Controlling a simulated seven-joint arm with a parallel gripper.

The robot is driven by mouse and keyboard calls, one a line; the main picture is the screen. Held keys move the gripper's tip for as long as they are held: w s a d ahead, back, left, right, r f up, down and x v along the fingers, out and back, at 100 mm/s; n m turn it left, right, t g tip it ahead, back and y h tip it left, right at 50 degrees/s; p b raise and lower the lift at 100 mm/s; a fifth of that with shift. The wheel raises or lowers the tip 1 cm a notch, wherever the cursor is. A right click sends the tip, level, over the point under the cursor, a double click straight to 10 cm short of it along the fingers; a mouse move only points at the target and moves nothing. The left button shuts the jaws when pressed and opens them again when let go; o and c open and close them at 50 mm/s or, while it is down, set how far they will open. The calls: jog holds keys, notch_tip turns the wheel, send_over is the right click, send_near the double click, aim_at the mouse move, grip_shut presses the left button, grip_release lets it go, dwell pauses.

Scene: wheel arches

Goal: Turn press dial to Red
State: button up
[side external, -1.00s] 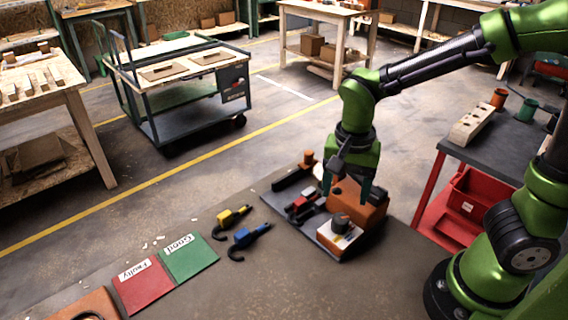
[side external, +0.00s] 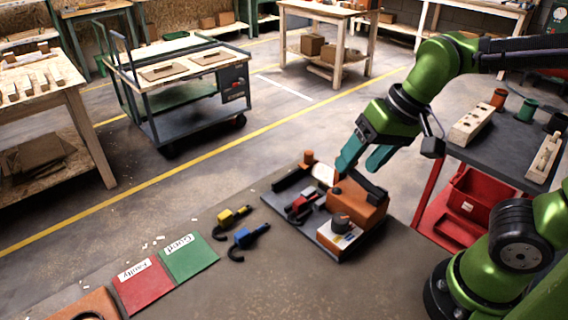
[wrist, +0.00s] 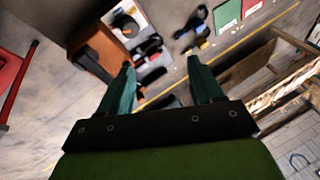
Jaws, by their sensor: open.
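The press (side external: 360,203) is an orange block on a dark grey base plate, with a white-topped control box (side external: 332,246) at its front. A dark round dial (side external: 341,222) sits on that box. Small coloured marks lie beside it, but I cannot tell which one the dial points to. The dial (wrist: 124,22) also shows near the top of the wrist view. My gripper (side external: 359,162) is open and empty, with teal fingers. It is tilted, above and behind the press, apart from the dial. In the wrist view my gripper's fingers (wrist: 161,64) are spread wide.
A red-and-black part (side external: 303,205) lies on the press plate. Yellow (side external: 232,216) and blue (side external: 248,237) cabled parts lie to the left. Beyond are the green Good mat (side external: 190,258) and red Faulty mat (side external: 142,288). A red-framed bench (side external: 470,160) stands at right.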

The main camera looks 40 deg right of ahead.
jog(key=shift+s+d+r+t+h, duration=0.15)
jog(key=shift+s+d+r+t, duration=0.2)
jog(key=shift+d+t, duration=0.25)
jog(key=shift+s+d+r+t+h, duration=0.1)
jog(key=shift+s+d+r+t, duration=0.3)
jog(key=shift+d, duration=0.2)
jog(key=shift+s+d+r+t+h, duration=0.15)
jog(key=shift+s+d+r+t, duration=0.2)
jog(key=shift+d+t, duration=0.25)
